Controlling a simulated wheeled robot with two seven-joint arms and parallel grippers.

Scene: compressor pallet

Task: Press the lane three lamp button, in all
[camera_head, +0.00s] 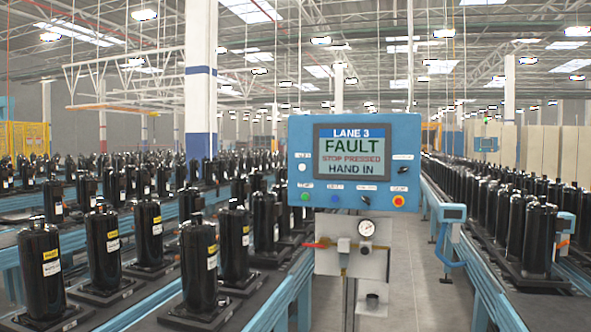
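A blue control panel (410,140) stands upright in the middle of the view. Its screen (351,152) reads "LANE 3", "FAULT", "STOP PRESSED", "HAND IN". Left of the screen is a round white button (302,167). Below the screen are a green button (305,197), a blue button (335,198), a black knob (366,200) and a red button on a yellow ring (398,200). A black selector (402,170) is at the right. The small labels are too small to read, so I cannot tell which is marked lamp. Neither gripper is in view.
Below the panel, a pale plate (330,262) carries a gauge (366,228) and a red-handled valve (318,244). Black compressors (40,268) stand on conveyor lanes at left, more (539,238) at right. A small blue box (452,212) sits on the right rail. Grey floor shows between lanes.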

